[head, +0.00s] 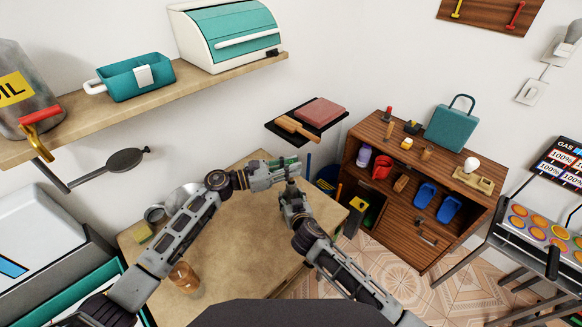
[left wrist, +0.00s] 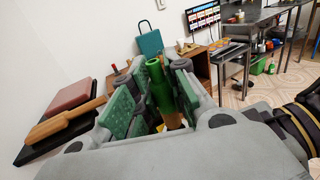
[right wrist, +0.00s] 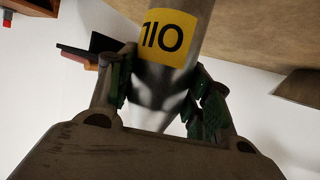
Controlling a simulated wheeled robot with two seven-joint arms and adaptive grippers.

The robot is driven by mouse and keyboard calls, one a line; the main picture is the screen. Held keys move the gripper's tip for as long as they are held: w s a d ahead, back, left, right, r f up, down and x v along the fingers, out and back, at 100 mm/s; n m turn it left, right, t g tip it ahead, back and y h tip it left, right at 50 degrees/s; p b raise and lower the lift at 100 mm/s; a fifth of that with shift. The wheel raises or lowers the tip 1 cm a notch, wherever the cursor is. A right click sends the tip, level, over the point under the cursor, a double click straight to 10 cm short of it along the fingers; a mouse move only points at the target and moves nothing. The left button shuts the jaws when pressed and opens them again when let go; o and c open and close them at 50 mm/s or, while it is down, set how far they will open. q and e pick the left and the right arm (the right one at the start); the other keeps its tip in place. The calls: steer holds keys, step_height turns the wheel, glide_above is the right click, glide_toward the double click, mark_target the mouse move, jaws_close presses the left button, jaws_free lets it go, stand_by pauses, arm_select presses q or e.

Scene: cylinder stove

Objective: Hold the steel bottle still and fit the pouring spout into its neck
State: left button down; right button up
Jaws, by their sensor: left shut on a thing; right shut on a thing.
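My left gripper (head: 284,166) is above my right gripper (head: 291,193) over the table's far right part. In the left wrist view, the left gripper (left wrist: 150,105) is shut on the green pouring spout (left wrist: 158,88). In the right wrist view, my right gripper (right wrist: 161,95) is shut on the steel bottle (right wrist: 150,118), with a finger on each side. The bottle's yellow label (right wrist: 165,38) appears upside down there. The bottle is mostly hidden by my grippers in the head view. Its neck is hidden, so I cannot tell whether the spout touches it.
The wooden table (head: 240,262) is mostly clear in front. A dark wall board with a rolling pin (head: 298,129) is behind my grippers. A wooden cabinet (head: 400,228) stands to the right.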

mark_target(290, 180)
arm_select(q)
steer(key=shift+f, duration=1.85)
stand_by(0.6)
steer(key=c, duration=1.3)
jaws_free()
steer(key=shift+a, duration=0.1)
steer(key=v, duration=1.1)
steer(key=shift+s+a, duration=0.2)
steer(key=shift+a, duration=0.15)
arm_select(e)
steer(key=o, duration=1.2)
steer(key=shift+s, duration=0.15)
